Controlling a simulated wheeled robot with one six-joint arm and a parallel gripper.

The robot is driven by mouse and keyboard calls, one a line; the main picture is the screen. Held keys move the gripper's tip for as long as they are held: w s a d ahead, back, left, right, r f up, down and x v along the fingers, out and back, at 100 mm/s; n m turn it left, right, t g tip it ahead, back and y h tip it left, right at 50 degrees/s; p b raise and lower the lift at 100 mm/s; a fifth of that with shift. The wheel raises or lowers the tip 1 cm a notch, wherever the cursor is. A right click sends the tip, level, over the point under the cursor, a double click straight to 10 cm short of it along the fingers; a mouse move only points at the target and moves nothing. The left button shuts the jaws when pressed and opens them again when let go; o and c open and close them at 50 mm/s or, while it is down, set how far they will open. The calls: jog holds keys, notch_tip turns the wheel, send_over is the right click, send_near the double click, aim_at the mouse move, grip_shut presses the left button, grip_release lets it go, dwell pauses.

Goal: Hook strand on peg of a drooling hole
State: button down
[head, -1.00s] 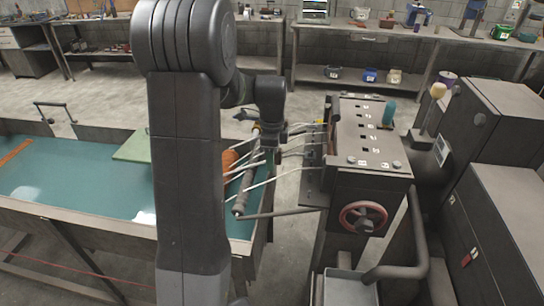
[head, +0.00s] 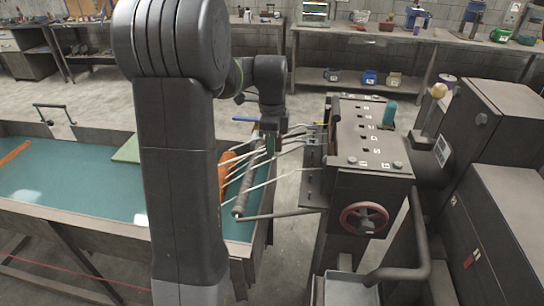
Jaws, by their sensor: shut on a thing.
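Several thin white strands (head: 291,150) run from the side face of the dark machine (head: 370,144) leftwards to a grey bar (head: 246,185) over the tank edge. Some reach the bar near its pegs, which are too small to make out singly. The lowest strand (head: 268,184) slopes down to the bar's near part. My gripper (head: 270,153) points down among the upper strands, between the bar's far end and the machine. It is shut on what appears to be a strand; the fingertips are small and partly hidden. The holes behind the strands are hard to see.
A teal water tank (head: 75,180) lies left, with an orange roller (head: 227,167) beside the bar and a green board (head: 127,150). A grey rod (head: 285,214) links bar and machine. A red handwheel (head: 364,218) is on the machine's front. My arm hides part of the tank.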

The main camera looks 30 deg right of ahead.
notch_tip(320, 180, up, 5)
jog(key=shift+r, duration=0.1)
jog(key=shift+r+p, duration=1.95)
jog(key=shift+r, duration=0.2)
jog(key=shift+f, duration=0.1)
jog(key=s+a+f+b, duration=0.1)
jog(key=s+f+b, duration=0.1)
jog(key=f, duration=0.3)
jog(key=s+a+f+b, duration=0.1)
jog(key=s+f+b, duration=0.1)
jog(key=f, duration=0.4)
jog(key=shift+a+b, duration=0.4)
jog(key=shift+b, duration=0.25)
jog(key=shift+f+b, duration=0.65)
jog(key=shift+f, duration=0.9)
dwell(0.7)
jog(key=c, duration=1.2)
grip_release()
